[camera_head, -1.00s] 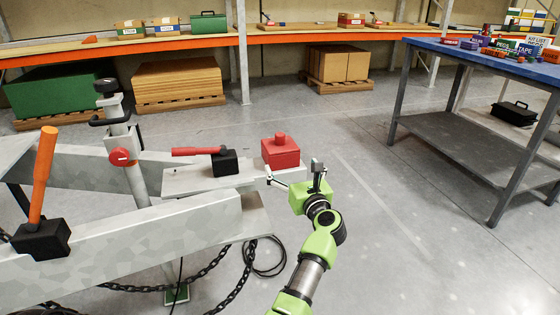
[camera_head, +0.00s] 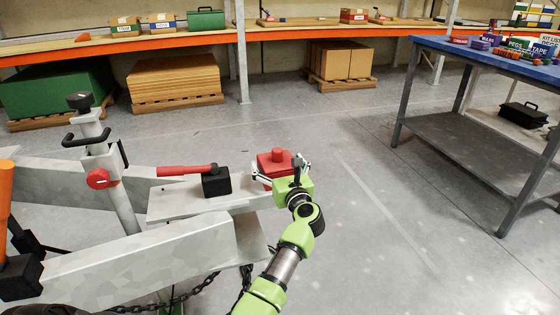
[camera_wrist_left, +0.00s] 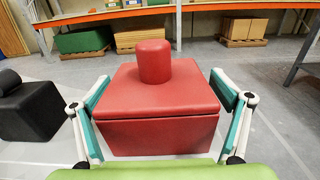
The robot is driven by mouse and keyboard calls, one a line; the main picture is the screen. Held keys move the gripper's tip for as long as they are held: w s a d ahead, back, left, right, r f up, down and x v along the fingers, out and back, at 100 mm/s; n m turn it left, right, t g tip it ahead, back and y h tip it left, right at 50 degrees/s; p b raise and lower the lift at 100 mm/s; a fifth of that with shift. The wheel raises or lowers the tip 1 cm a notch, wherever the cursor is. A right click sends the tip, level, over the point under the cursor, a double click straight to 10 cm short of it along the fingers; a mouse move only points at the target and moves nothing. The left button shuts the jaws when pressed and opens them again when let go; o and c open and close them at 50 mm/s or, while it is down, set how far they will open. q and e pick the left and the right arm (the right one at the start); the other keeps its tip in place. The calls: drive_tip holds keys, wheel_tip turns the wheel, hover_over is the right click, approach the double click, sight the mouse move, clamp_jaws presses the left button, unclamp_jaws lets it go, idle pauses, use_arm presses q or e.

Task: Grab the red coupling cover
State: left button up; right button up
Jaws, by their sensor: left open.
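The red coupling cover (camera_head: 275,159) is a box with a round knob on top, at the front end of the grey chassis drawbar (camera_head: 185,206). In the left wrist view the cover (camera_wrist_left: 155,92) fills the middle. My left gripper (camera_head: 281,170) is open at the cover's near side, with one finger on each side of it. In the left wrist view a gap shows between each finger pad and the cover's upper part. Contact lower down cannot be told. The gripper's body hides part of the cover in the head view. My right gripper is not in view.
A black block with a red lever (camera_head: 216,181) stands on the drawbar left of the cover. A jack post with a red knob (camera_head: 97,178) stands farther left. A blue-topped table (camera_head: 430,45) is at the right. The floor right of the arm is clear.

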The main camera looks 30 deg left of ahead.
use_arm(q)
drive_tip(key=shift+a, duration=0.25)
drive_tip(key=shift+r, duration=0.15)
drive_tip(key=shift+s+d+r, duration=0.1)
drive_tip(key=c, duration=1.1)
